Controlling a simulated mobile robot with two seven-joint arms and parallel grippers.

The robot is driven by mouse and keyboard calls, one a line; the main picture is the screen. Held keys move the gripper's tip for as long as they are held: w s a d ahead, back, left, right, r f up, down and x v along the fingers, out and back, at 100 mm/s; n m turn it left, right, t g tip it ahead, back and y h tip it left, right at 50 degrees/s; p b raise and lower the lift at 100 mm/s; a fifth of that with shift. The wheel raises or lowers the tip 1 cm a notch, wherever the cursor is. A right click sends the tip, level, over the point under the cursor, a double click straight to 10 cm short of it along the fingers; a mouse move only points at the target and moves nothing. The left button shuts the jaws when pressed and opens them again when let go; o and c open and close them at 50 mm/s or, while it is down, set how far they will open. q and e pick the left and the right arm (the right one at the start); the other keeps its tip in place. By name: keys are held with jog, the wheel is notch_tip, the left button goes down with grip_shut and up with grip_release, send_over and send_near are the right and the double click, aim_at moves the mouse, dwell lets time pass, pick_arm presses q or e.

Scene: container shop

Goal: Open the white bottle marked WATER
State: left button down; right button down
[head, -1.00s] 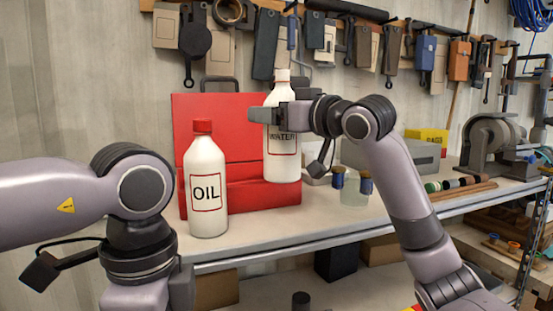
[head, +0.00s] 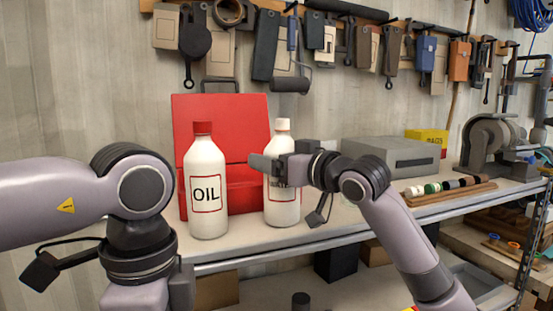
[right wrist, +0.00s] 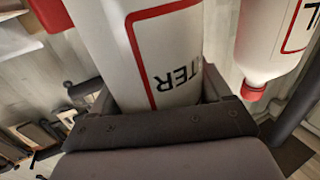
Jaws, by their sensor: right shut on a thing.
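The white bottle marked WATER (head: 282,206) stands upright near the bench's front edge, with its white cap (head: 282,125) on. My right gripper (head: 279,160) is shut around its upper body and hides part of the label. In the right wrist view the bottle (right wrist: 180,60) fills the jaws, with part of the red-framed label showing. Its base appears to be at the bench top, but I cannot tell if it touches. My left arm is at the left; its gripper is out of view below the picture.
A white OIL bottle (head: 207,225) with a red cap stands close to the left of the WATER bottle. A red case (head: 240,110) is behind both. A grey box (head: 392,156) and a rack of small rollers (head: 450,194) are to the right.

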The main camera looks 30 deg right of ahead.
grip_release()
jog(key=shift+f, duration=0.1)
